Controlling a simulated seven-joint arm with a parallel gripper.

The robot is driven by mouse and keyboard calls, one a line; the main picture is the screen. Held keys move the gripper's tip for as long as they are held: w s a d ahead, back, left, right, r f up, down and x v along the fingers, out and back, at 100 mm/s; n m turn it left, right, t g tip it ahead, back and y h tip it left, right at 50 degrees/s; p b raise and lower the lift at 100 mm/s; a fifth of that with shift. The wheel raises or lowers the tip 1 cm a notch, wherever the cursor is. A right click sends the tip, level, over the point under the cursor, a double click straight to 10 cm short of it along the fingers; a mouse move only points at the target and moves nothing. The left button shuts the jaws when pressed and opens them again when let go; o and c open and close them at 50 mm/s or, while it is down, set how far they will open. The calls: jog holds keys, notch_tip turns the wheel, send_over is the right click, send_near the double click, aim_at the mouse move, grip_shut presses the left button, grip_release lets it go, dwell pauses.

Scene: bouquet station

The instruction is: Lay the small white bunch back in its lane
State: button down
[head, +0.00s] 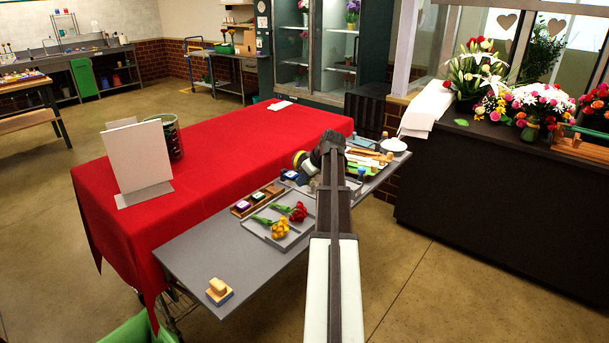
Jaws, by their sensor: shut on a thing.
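The grey lane tray (252,228) lies on the grey table, in the middle of the head view. A yellow bunch (280,228) and a red bunch (298,212) with green stems lie side by side in its lanes. The part of the tray nearest my arm is partly covered. My gripper (309,172) is beyond the tray, near the far part of the grey table, and only partly shows beside my dark wrist. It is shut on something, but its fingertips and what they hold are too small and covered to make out. I cannot make out the small white bunch.
A wooden box with small jars (257,200) stands left of the tray. A wooden block on a blue base (218,291) sits at the near left. Tools and a white bowl (393,145) crowd the far right. A red-covered table (215,180) with a white board (138,158) adjoins.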

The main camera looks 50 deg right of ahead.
jog(key=shift+f, duration=2.9)
jog(key=shift+f, duration=0.35)
jog(key=c, duration=0.5)
grip_release()
jog(key=shift+r, duration=0.1)
jog(key=shift+r, duration=3.4)
